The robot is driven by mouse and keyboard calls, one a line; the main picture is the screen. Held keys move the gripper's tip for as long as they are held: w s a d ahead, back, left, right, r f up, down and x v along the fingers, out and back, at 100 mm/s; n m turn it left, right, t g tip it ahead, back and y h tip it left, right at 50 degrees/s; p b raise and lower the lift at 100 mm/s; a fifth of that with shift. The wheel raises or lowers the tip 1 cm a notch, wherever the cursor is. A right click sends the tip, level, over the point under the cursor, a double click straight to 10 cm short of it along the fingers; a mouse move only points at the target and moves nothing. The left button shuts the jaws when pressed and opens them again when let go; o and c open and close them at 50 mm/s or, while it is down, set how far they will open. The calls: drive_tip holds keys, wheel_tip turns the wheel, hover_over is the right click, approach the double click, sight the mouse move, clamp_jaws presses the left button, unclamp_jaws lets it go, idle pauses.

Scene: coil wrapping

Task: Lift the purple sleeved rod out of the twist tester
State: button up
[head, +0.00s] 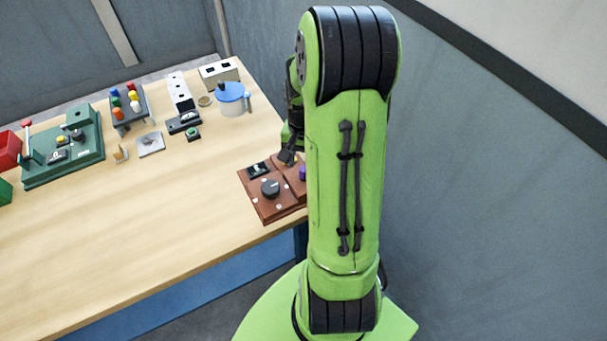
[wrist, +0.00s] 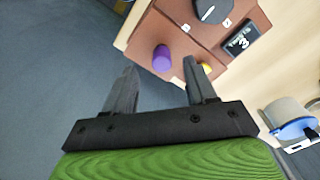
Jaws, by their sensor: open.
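The purple sleeved rod (wrist: 162,58) stands in the reddish-brown twist tester (wrist: 180,25) in the wrist view, seen nearly end-on. In the head view only a sliver of the purple rod (head: 302,173) shows beside my arm, at the right of the twist tester (head: 254,202). My gripper (wrist: 162,75) is open and empty, its two fingers apart with the rod showing beyond and between their tips. I cannot tell how far the tips are from the rod. In the head view my arm hides most of the gripper and the tester's right side.
The tester carries a black dial (head: 270,188) and a small display (wrist: 239,42). A yellow part (wrist: 207,68) shows behind one finger. A white pot with a blue lid (head: 233,97) stands farther back. The table's front left (head: 130,240) is clear.

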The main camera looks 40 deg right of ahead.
sight(304, 169)
drive_tip(key=f, duration=0.4)
drive_tip(key=shift+w+d+f, duration=0.1)
drive_tip(key=shift+w+f, duration=0.1)
drive_tip(key=shift+f, duration=0.2)
drive_tip(key=shift+r, duration=0.1)
drive_tip(key=shift+c, duration=0.5)
clamp_jaws()
wheel_tip(304, 169, up, 10)
drive_tip(key=shift+p, duration=0.5)
